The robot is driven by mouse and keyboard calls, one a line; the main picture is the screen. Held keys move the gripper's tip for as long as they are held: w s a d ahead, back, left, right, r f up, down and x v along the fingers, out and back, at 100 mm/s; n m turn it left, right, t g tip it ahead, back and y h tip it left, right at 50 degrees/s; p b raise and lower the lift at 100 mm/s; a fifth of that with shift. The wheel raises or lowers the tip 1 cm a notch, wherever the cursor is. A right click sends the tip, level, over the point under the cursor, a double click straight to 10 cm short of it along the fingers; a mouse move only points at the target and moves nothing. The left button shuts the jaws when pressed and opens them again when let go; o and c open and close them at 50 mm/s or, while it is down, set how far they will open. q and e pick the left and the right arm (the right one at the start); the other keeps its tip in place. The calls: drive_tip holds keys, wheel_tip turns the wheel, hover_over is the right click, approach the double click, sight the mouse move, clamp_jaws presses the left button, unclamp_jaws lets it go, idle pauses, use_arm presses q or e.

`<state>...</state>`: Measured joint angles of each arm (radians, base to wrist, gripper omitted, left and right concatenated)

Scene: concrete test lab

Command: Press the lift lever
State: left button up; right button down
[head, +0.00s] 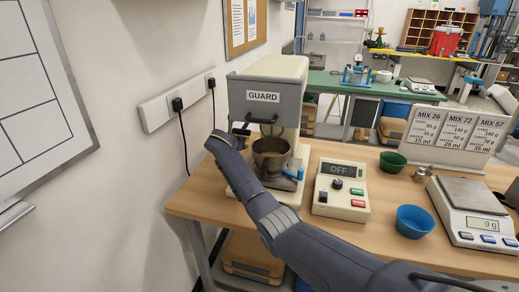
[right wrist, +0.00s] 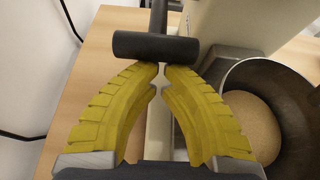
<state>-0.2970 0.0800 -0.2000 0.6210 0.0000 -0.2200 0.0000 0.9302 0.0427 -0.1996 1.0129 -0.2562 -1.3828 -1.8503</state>
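The lift lever (right wrist: 156,46) is a black bar with a round crosspiece on a thin stem, seen in the right wrist view. My right gripper (right wrist: 161,70) has yellow ribbed fingers with their tips nearly together, right at the near edge of the crosspiece. Nothing shows between the fingers; whether the tips touch the lever I cannot tell. In the head view my right arm reaches to the left side of the mixer (head: 300,68), and its hand hides the fingers. The metal bowl (right wrist: 240,75) holds a tan mass. My left gripper is not in view.
The guard (head: 262,110) is on the mixer's front. A control box (head: 325,205) reading OFF stands right of it. Green (head: 392,162) and blue (head: 414,221) bowls, a scale (head: 470,215) and mix cards (head: 455,130) are further right. A wall with sockets (head: 178,103) is close on the left.

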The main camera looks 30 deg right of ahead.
sight(244, 128)
drive_tip(key=shift+a+r, duration=0.1)
drive_tip(key=shift+r, duration=2.8)
drive_tip(key=shift+s, duration=0.1)
drive_tip(key=v, duration=1.1)
drive_tip(key=shift+s+a, duration=0.3)
drive_tip(key=shift+s, duration=0.05)
drive_tip(key=shift+f, duration=0.15)
